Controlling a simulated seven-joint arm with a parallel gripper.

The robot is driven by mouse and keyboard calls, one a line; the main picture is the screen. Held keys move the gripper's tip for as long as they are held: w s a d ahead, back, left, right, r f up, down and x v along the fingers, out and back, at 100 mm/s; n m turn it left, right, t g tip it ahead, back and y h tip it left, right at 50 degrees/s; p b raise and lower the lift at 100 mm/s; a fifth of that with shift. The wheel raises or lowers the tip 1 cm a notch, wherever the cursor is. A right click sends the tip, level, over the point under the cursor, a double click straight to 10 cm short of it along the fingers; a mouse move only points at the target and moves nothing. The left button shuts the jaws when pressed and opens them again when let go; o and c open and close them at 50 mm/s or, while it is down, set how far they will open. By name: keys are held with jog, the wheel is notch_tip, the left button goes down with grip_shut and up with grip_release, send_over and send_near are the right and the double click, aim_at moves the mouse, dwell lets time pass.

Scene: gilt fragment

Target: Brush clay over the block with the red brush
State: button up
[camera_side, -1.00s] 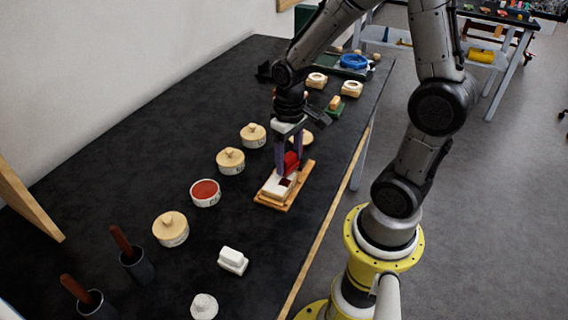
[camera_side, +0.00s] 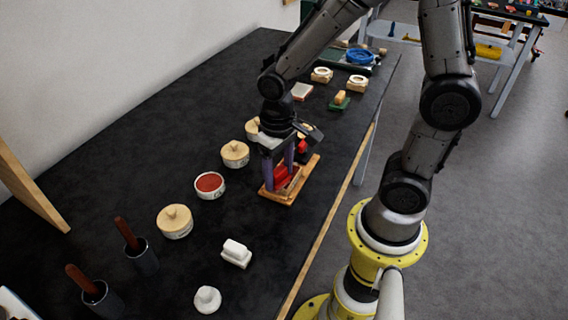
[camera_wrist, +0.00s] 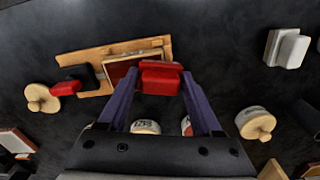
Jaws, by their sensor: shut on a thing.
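My gripper (camera_side: 279,172) is shut on the red brush (camera_side: 283,177), low over the block. In the wrist view the red brush (camera_wrist: 160,78) sits between the two purple fingertips (camera_wrist: 159,82). The block (camera_wrist: 118,70) lies in a wooden tray (camera_wrist: 84,58); its visible top is reddish brown with a pale edge. The brush and fingers hide part of the block, and I cannot tell whether the bristles touch it. In the side view the tray (camera_side: 313,169) is near the table's right edge. An open jar of red-brown clay (camera_side: 209,183) stands left of it.
Lidded jars (camera_side: 235,154) (camera_side: 174,221) stand in a row with the clay jar. A red-and-black object (camera_side: 302,147) is close behind the tray. A white block (camera_side: 236,253) and dark holders with brown handles (camera_side: 141,257) stand nearer. The black table between is bare.

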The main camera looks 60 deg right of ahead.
jog(key=shift+a, duration=0.5)
jog(key=shift+w+a, duration=0.1)
jog(key=shift+w, duration=0.1)
jog(key=shift+w+d, duration=0.25)
jog(key=shift+d, duration=0.05)
jog(key=shift+s+d, duration=0.1)
jog(key=shift+d, duration=4.45)
jog(key=shift+a, duration=4.7)
jog(key=shift+a+r, duration=0.15)
jog(key=shift+r, duration=4)
